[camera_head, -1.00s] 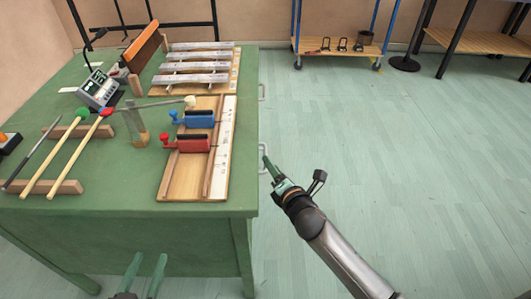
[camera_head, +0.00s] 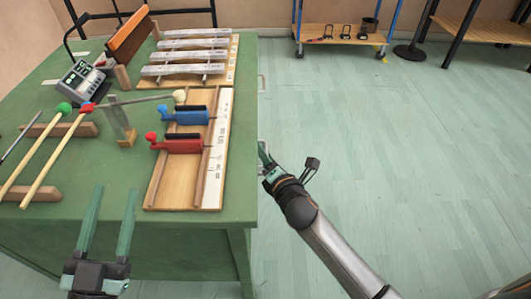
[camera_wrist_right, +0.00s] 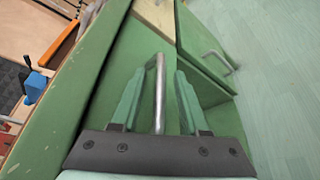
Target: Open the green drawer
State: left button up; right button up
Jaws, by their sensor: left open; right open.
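A green drawer front (camera_wrist_right: 130,50) is on the side of the green table, with an upright metal bar handle (camera_wrist_right: 159,95). In the right wrist view my right gripper (camera_wrist_right: 160,75) is open, with one finger on each side of this handle. In the head view my right gripper (camera_head: 264,150) is at the table's right side, and its fingers are partly hidden. I cannot tell whether a finger touches the bar. The drawer looks shut. My left gripper (camera_head: 113,190) is open and empty at the table's front edge.
A wooden front (camera_wrist_right: 155,14) and another green front with a handle (camera_wrist_right: 217,62) are nearby. The green table (camera_head: 100,215) bears mallets, a wooden board (camera_head: 168,185) with red and blue clamps, and metal bars. The floor (camera_head: 420,180) to the right is clear.

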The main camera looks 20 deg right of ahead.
grip_shut()
dwell(0.4)
dwell(1.1)
